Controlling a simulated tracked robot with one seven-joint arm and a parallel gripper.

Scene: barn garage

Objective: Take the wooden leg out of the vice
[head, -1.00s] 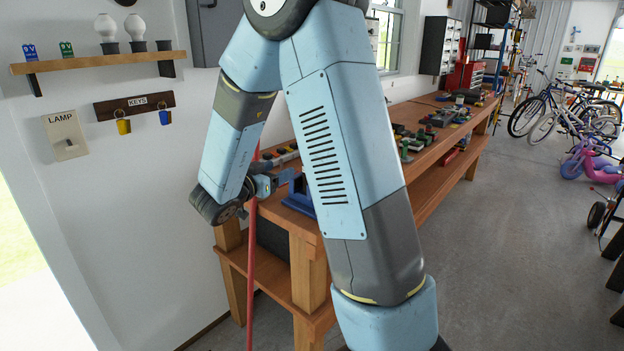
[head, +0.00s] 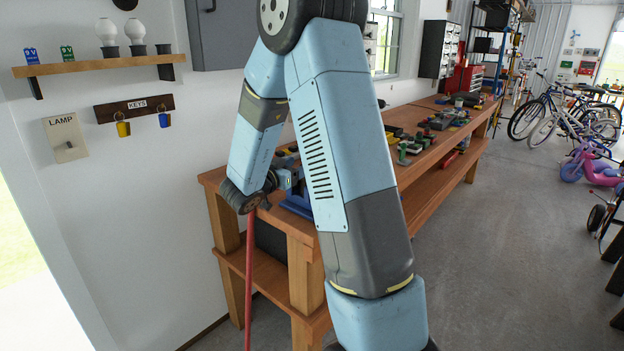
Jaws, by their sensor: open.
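The blue vice (head: 297,203) is on the near end of the wooden workbench (head: 218,180), partly hidden behind my upper arm. My gripper (head: 291,179) is at the bench's near end, just above and beside the vice. It is small and mostly covered by my arm links; I cannot see its fingertips clearly. It is open, and I see nothing held in it. I cannot make out the wooden leg; the area around the vice jaws is hidden by my arm.
Tools and small parts (head: 405,148) lie farther along the bench. Bicycles (head: 560,115) stand at the right.

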